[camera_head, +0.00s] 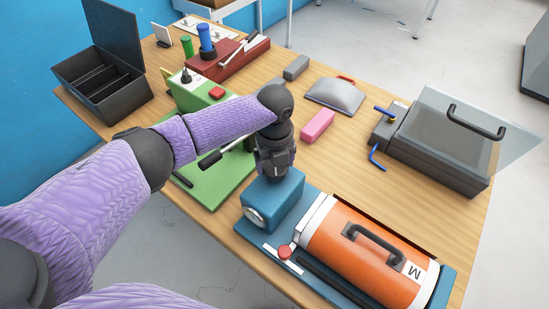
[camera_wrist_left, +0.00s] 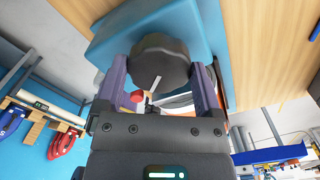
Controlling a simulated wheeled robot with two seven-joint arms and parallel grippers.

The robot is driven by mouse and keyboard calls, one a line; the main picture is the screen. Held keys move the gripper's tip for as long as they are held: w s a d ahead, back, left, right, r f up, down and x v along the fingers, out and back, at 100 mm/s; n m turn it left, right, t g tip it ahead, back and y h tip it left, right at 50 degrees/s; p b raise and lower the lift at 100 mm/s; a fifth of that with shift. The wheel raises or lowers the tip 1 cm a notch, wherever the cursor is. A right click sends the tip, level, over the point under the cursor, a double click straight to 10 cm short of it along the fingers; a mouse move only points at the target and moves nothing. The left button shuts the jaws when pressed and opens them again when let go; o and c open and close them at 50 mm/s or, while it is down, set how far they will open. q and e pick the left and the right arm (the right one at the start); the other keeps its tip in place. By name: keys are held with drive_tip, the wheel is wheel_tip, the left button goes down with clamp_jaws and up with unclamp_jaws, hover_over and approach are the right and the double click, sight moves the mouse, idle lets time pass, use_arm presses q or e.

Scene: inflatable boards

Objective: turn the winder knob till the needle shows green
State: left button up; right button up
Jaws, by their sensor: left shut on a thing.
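The winder is a blue box (camera_head: 274,197) on the blue base at the front of the table, with a pale round dial (camera_head: 255,217) on its front side. The needle and its colour are too small to read. My left gripper (camera_head: 275,170) reaches down onto the box top and covers the knob in the head view. In the left wrist view the dark round knob (camera_wrist_left: 160,60) sits between the two purple fingers of my left gripper (camera_wrist_left: 160,78), which is shut on it. A pale mark shows on the knob. My right gripper is not in view.
An orange cylinder (camera_head: 345,252) marked M lies beside the box, with a red knob (camera_head: 284,253) near its end. A green board (camera_head: 218,180) lies left, a pink block (camera_head: 317,126) behind, and a grey case (camera_head: 440,150) with a clear lid right. Bare wood lies between.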

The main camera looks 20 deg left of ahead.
use_arm(q)
drive_tip(key=shift+m, duration=1)
drive_tip(key=o, duration=1)
wheel_tip(320, 180, up, 10)
drive_tip(key=p, duration=0.2)
